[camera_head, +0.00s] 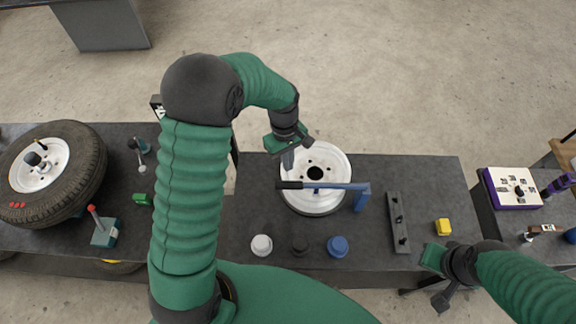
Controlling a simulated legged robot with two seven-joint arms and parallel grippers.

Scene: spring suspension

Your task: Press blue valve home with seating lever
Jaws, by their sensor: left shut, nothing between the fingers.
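The seating lever is a blue bar (345,186) with a black handle (291,185), joined to a blue upright post (362,200) on its right. The bar lies across a white wheel rim (333,160) with a dark centre hole. A small blue piece (317,190) shows at the bar over the rim; I cannot tell whether it is the blue valve. A blue round knob (337,246) stands in front of the rim. My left gripper (288,160) is shut and empty above the rim's left edge, behind the black handle, apart from it. My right gripper (434,277) hangs by the table's front right edge; its fingers are unclear.
A white knob (262,245) and a black knob (300,244) stand left of the blue one. A dark slotted bar (398,222) and a yellow block (443,227) lie to the right. A tyred wheel (80,165) and a red-tipped lever (104,232) are at left.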

